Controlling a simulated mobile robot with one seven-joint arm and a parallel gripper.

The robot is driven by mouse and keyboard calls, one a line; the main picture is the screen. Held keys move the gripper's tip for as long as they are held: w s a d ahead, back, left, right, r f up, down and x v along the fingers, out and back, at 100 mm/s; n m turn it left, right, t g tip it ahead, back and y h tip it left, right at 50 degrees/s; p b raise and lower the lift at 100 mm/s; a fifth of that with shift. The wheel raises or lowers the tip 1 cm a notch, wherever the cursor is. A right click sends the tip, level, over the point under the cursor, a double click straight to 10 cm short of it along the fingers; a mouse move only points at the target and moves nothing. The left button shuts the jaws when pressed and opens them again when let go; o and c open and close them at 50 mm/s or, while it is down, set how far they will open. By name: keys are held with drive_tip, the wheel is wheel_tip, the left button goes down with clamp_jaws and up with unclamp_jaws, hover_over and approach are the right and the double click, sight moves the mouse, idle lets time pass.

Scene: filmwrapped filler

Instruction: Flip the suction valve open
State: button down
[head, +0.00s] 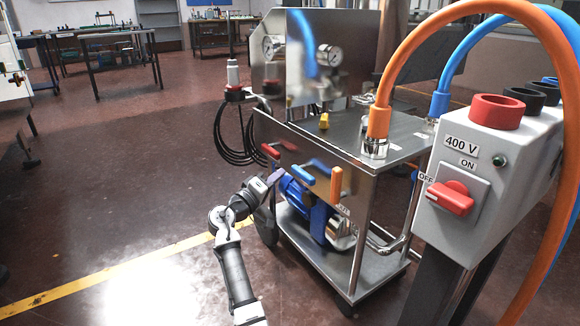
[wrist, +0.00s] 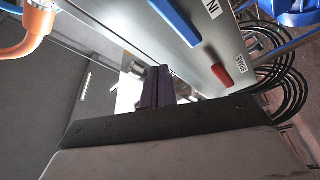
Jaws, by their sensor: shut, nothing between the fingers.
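A wheeled steel cart carries a row of lever handles on its front panel (head: 263,129). A red lever (head: 270,150) is at the left and a blue lever (head: 303,174) is in the middle; both lie roughly along the panel. An orange lever (head: 336,182) at the right stands upright. The wrist view shows the blue lever (wrist: 175,20) beside a label reading "IN", and the red lever (wrist: 222,75) beside a smaller label. My gripper (head: 277,177) is shut and empty, just below the red and blue levers. Its dark fingers (wrist: 160,86) also show in the wrist view.
A blue pump (head: 308,208) sits on the cart's lower shelf. A grey control box (head: 470,190) with a red switch stands at the right, with orange and blue hoses arching above. Black cable (head: 228,140) hangs at the cart's left. The floor left of the cart is clear.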

drive_tip(key=shift+s+a+f, duration=0.3)
drive_tip(key=shift+s+a, duration=0.25)
drive_tip(key=shift+a, duration=0.25)
